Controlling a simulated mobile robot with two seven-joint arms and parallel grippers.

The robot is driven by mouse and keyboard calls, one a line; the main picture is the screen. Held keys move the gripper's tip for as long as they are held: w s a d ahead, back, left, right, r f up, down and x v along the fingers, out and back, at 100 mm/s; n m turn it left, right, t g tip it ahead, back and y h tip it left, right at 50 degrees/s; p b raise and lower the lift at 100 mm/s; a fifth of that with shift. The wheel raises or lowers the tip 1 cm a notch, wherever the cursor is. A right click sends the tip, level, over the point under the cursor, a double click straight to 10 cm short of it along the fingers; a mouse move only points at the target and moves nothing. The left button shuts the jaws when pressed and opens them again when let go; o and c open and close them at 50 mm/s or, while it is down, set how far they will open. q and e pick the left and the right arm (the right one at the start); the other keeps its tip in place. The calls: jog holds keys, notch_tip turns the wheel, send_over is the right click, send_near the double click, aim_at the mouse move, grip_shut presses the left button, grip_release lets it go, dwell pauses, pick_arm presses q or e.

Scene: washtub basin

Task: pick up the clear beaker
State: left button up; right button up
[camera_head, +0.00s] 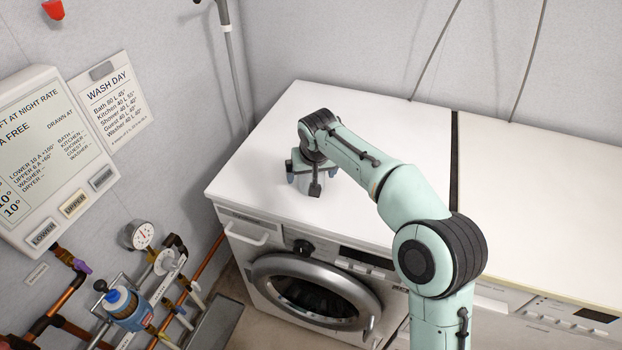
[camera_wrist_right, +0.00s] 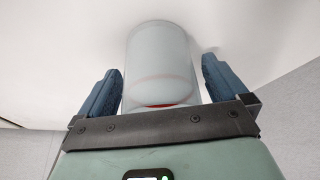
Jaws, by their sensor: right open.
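The clear beaker (camera_wrist_right: 160,60) stands on the white machine top in the right wrist view. It looks pale and see-through, with a faint reddish band low in the picture. My right gripper (camera_wrist_right: 163,68) is open, its two blue fingers on either side of the beaker, with a visible gap at each side. In the head view my right gripper (camera_head: 305,178) is low over the left part of the washer top and hides most of the beaker. My left gripper is not in view.
The white top (camera_head: 280,115) around the gripper is clear. A front-loading washer (camera_head: 318,290) is below it, with a second machine (camera_head: 540,190) to the right past a dark gap. A wall panel (camera_head: 50,150), gauge (camera_head: 140,235) and pipes are at the left.

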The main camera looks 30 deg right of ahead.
jog(key=c, duration=1)
jog(key=shift+r, duration=0.2)
jog(key=shift+c, duration=0.2)
